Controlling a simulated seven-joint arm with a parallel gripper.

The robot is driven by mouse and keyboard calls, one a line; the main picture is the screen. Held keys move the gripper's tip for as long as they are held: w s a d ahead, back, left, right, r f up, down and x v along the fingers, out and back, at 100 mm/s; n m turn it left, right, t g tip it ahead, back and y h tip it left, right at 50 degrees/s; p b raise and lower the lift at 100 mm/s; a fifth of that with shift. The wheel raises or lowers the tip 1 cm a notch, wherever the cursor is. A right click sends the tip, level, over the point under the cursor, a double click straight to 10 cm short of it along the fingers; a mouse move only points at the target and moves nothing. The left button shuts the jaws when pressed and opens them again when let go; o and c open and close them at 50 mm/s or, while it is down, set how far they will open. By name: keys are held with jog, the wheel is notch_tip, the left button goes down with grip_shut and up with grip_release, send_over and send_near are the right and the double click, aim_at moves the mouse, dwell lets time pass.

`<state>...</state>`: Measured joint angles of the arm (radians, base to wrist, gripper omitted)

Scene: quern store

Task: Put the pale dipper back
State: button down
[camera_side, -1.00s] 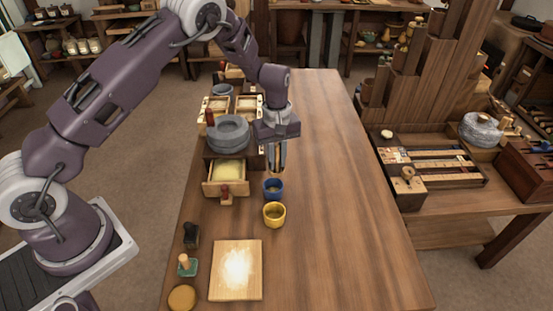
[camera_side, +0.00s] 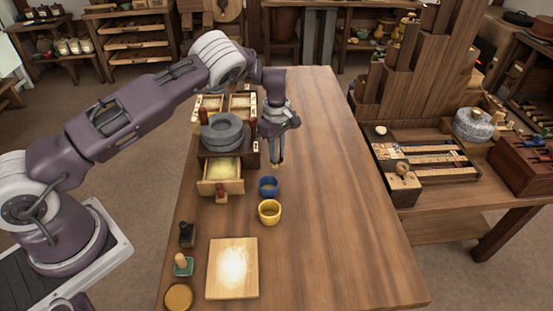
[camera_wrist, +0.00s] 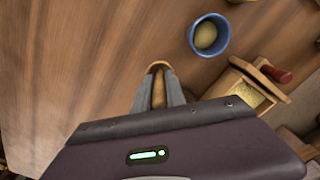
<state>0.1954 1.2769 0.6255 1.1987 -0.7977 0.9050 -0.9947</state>
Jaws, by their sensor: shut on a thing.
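My gripper (camera_wrist: 158,92) is shut on a light-brown wooden piece, which looks like the pale dipper (camera_wrist: 159,66). Only its rounded end and a narrow strip show between the fingers. In the side view my gripper (camera_side: 278,158) hangs above the table, just behind the blue cup (camera_side: 268,187), and the dipper is barely visible there. In the wrist view the blue cup (camera_wrist: 221,48) is right of and beyond the fingertips, apart from them, with something pale yellow inside. A yellow cup (camera_side: 270,213) stands in front of the blue one.
The grey quern (camera_side: 222,131) sits on a dark box with an open drawer (camera_side: 221,186) of yellowish meal, left of my gripper. A pale board (camera_side: 233,270), a stamp (camera_side: 182,266) and a round lid (camera_side: 179,297) lie nearer. The table's right side is clear.

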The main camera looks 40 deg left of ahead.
jog(key=shift+f, duration=1.3)
jog(key=shift+f, duration=0.1)
jog(key=c, duration=1.4)
grip_release()
jog(key=shift+o, duration=0.2)
notch_tip(320, 180, up, 12)
jog(key=shift+r, duration=0.2)
